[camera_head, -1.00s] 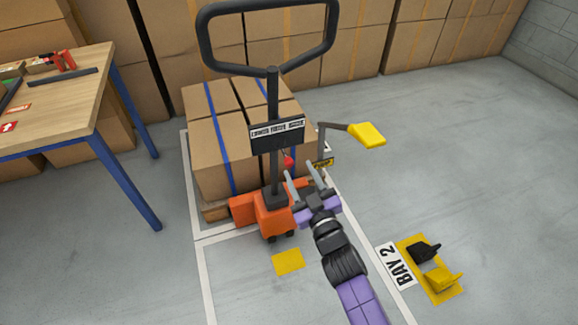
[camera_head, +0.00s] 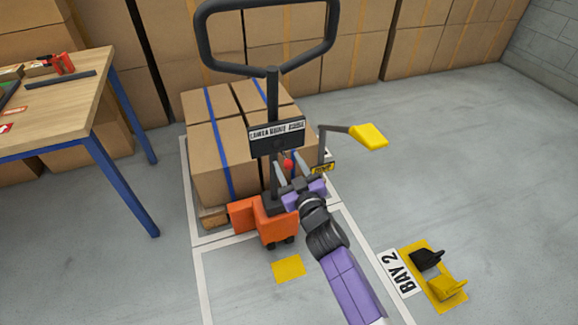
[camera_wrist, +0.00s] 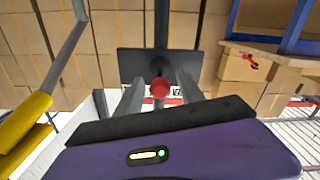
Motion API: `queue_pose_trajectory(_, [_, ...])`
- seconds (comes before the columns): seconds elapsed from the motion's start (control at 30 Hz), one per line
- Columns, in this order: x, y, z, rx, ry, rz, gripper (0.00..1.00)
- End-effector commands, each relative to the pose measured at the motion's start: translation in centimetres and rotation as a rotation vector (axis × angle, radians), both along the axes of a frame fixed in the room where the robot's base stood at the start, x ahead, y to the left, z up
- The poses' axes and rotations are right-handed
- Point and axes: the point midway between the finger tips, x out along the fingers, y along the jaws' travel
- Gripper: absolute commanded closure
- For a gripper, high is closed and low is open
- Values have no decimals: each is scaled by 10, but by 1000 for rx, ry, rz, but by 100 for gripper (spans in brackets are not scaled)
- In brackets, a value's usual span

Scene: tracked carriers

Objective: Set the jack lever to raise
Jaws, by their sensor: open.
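The orange pallet jack (camera_head: 265,220) stands at the front of a pallet of boxes, its black handle (camera_head: 272,95) upright. A dark plate (camera_head: 277,137) with lettering is on the handle shaft. The jack lever shows as a red knob (camera_head: 288,163) just below the plate; in the wrist view the red knob (camera_wrist: 160,87) is in front of the dark plate (camera_wrist: 140,66). My gripper (camera_head: 296,168) is open, its fingers pointing at the knob. In the wrist view its fingers (camera_wrist: 158,98) lie either side of the knob; I cannot tell if they touch it.
A yellow pedal-like pad (camera_head: 368,136) on a grey arm stands to the right. A wooden table (camera_head: 60,105) with blue legs is at the left. A yellow floor plate (camera_head: 433,272) with black and yellow pieces lies beside the BAY 2 sign (camera_head: 398,272).

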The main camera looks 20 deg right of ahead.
Motion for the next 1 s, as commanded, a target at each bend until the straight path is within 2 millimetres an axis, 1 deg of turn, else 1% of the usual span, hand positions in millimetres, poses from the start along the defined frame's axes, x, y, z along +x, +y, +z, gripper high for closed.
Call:
queue_pose_trajectory(0.13, [0, 0, 0, 0, 0, 0, 55])
queue_pose_trajectory(0.2, [0, 0, 0, 0, 0, 0, 68])
queue_pose_trajectory(0.27, [0, 0, 0, 0, -1, 0, 80])
queue_pose_trajectory(0.3, [0, 0, 0, 0, -1, 0, 88])
queue_pose_trajectory(0.37, [0, 0, 0, 0, -1, 0, 100])
queue_pose_trajectory(1.0, [0, 0, 0, 0, -1, 0, 100])
